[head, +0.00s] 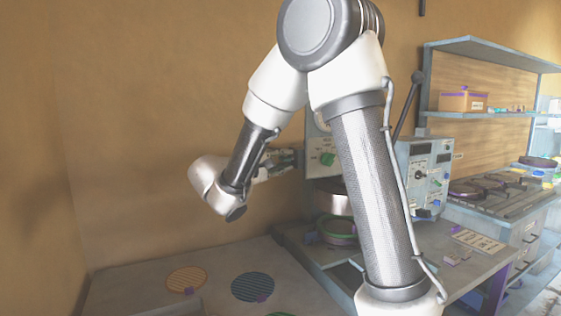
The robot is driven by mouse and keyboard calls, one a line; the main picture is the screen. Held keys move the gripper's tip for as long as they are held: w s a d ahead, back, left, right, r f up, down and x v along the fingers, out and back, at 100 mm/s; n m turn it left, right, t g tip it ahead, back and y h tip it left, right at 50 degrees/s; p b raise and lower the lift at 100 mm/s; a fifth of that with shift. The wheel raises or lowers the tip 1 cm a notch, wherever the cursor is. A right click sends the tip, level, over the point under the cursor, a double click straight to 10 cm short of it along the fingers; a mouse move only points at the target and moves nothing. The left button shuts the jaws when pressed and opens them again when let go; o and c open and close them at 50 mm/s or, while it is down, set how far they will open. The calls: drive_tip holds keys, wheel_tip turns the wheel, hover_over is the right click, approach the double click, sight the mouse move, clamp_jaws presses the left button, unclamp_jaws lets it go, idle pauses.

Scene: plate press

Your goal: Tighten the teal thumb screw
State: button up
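A small round green-teal knob (327,158) sits on the pale front panel of the press, just left of my upper arm. It looks like the teal thumb screw, but it is too small here to be sure. My gripper (296,157) is left of the knob and points right, toward the panel. Its fingertips are close to the panel's left edge. I cannot tell whether they touch anything or whether they are open. My arm hides part of the press.
A grey control box (420,176) with knobs and a lever stands right of my arm. A metal cylinder (333,197) sits below the panel. An orange disc (187,280) and a dark striped disc (252,287) lie on the bench. Shelves (482,115) stand at the right.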

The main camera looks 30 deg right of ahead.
clamp_jaws()
drive_tip(key=m+h, duration=0.2)
drive_tip(key=m, duration=0.3)
drive_tip(key=shift+f+m, duration=0.15)
drive_tip(key=shift+m, duration=0.15)
drive_tip(key=m+g+h, duration=0.1)
drive_tip(key=m, duration=0.2)
drive_tip(key=m+g+h, duration=0.1)
drive_tip(key=m, duration=0.2)
drive_tip(key=shift+w+m, duration=0.1)
drive_tip(key=shift+m, duration=0.3)
drive_tip(key=shift+w+m+g+h, duration=0.1)
drive_tip(key=shift+m+g+h, duration=0.5)
drive_tip(key=shift+m, duration=0.95)
drive_tip(key=shift+m+g+h, duration=0.3)
drive_tip(key=shift+m+g, duration=0.5)
drive_tip(key=shift+m, duration=1.05)
